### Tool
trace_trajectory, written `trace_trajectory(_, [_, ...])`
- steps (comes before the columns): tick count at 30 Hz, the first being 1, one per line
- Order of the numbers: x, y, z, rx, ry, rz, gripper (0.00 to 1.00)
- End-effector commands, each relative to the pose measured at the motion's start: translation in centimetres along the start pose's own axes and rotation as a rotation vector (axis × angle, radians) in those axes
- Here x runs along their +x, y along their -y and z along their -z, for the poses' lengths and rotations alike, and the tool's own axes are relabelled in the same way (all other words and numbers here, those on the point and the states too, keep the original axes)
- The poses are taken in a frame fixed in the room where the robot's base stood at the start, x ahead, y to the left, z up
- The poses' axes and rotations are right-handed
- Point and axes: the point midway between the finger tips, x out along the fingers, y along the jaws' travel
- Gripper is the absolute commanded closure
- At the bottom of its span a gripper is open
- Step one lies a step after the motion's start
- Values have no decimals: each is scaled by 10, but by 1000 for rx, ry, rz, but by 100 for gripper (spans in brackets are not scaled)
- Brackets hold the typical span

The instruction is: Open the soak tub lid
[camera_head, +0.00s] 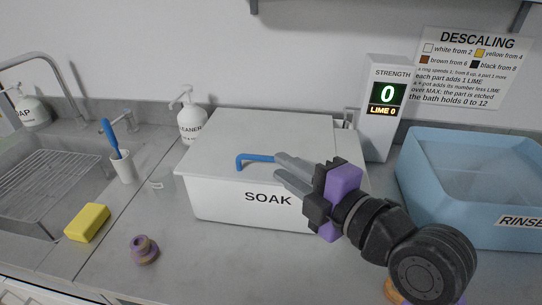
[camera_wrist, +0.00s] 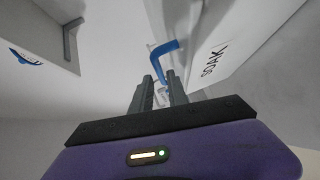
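The white soak tub (camera_head: 215,203) stands on the counter with its grey-white lid (camera_head: 225,135) lying flat and closed on top. A blue bent handle (camera_head: 256,158) sits on the lid near its front edge. My gripper (camera_head: 276,166) reaches in from the right, above the front of the lid, its fingertips close to the handle's right end. Its two fingers are apart with a gap between them. In the wrist view the handle (camera_wrist: 167,48) shows just beyond the fingertips (camera_wrist: 160,82), with its lower end near the gap. I cannot tell whether they touch.
A blue rinse tub (camera_head: 440,195) stands at right, and a strength display (camera_head: 386,98) reading 0 stands behind. A cleaner bottle (camera_head: 191,121), a cup with a blue brush (camera_head: 123,167), a yellow sponge (camera_head: 88,222) and a purple-brown ringed part (camera_head: 144,250) are at left. The front counter is mostly clear.

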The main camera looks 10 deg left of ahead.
Motion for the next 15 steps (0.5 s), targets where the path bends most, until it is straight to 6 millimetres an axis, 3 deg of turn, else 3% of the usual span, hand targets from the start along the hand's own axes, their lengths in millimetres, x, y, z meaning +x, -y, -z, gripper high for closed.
trace_trajectory(6, [33,-1,0,2,0,1,80])
trace_trajectory(15, [50,0,-1,3,2,-2,80])
